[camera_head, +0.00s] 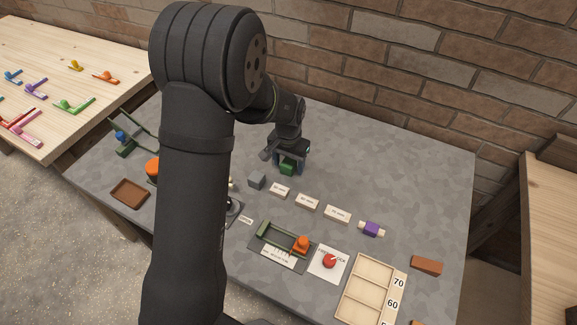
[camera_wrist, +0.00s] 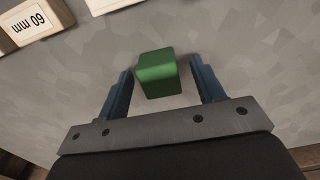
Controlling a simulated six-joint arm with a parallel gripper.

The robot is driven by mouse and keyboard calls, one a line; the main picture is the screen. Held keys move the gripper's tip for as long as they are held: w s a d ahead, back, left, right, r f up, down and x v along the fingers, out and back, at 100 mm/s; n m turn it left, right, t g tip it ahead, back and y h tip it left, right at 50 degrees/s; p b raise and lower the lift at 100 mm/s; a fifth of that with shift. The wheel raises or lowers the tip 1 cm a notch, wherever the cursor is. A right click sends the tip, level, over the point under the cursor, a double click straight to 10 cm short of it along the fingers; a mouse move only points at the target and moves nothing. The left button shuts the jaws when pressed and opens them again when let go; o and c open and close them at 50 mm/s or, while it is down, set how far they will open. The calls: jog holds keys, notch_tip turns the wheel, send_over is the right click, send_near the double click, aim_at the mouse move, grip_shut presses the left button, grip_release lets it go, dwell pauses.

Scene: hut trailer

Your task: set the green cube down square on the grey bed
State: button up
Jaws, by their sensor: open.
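The green cube (camera_head: 288,169) sits on the grey mottled table toward the back. In the wrist view the cube (camera_wrist: 158,74) lies between the two blue fingers of my gripper (camera_wrist: 161,68), with a gap on each side. My gripper (camera_head: 289,161) is open, pointing down at the cube, and does not visibly touch it.
The table's back right is clear, before the brick wall.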

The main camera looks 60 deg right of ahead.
jog(key=c, duration=1.1)
